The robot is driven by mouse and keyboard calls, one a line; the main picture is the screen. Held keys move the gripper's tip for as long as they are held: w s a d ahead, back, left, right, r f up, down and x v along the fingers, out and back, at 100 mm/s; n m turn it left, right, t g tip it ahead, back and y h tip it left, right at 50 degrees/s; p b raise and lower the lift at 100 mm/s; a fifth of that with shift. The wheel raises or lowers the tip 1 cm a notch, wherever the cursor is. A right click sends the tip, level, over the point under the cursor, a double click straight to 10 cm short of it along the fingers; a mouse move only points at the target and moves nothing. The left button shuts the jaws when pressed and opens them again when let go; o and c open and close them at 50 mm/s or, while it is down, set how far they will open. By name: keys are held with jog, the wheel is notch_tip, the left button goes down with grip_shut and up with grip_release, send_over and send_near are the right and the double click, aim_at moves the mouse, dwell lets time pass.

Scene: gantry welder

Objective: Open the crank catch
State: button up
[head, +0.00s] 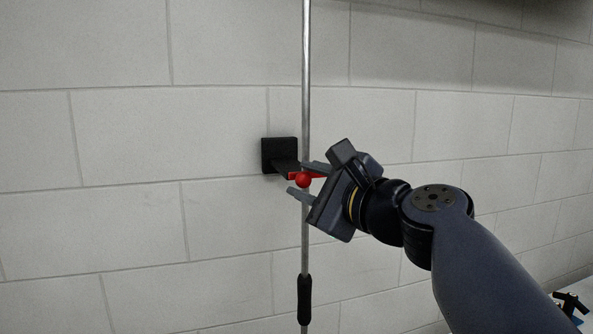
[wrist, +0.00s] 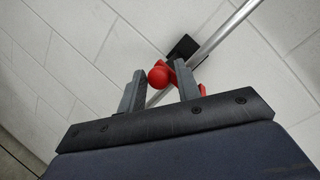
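The crank catch is a black wall bracket (head: 280,154) with a red crank that ends in a round red knob (head: 303,180). The knob sits at a vertical metal rod (head: 306,80). My gripper (head: 297,178) reaches in from the right, its two grey fingers apart, one above and one below the knob. In the wrist view the red knob (wrist: 158,76) shows between the open fingers, nearer the left one, with a gap to the right one. Whether a finger touches the crank cannot be told.
A pale block wall (head: 120,140) fills the background. The rod has a black grip (head: 304,299) lower down, below my gripper. A white surface with small dark and blue items (head: 571,306) shows at the lower right.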

aim_at(296, 178)
jog(key=shift+x, duration=1.55)
grip_shut()
jog(key=shift+f, duration=0.1)
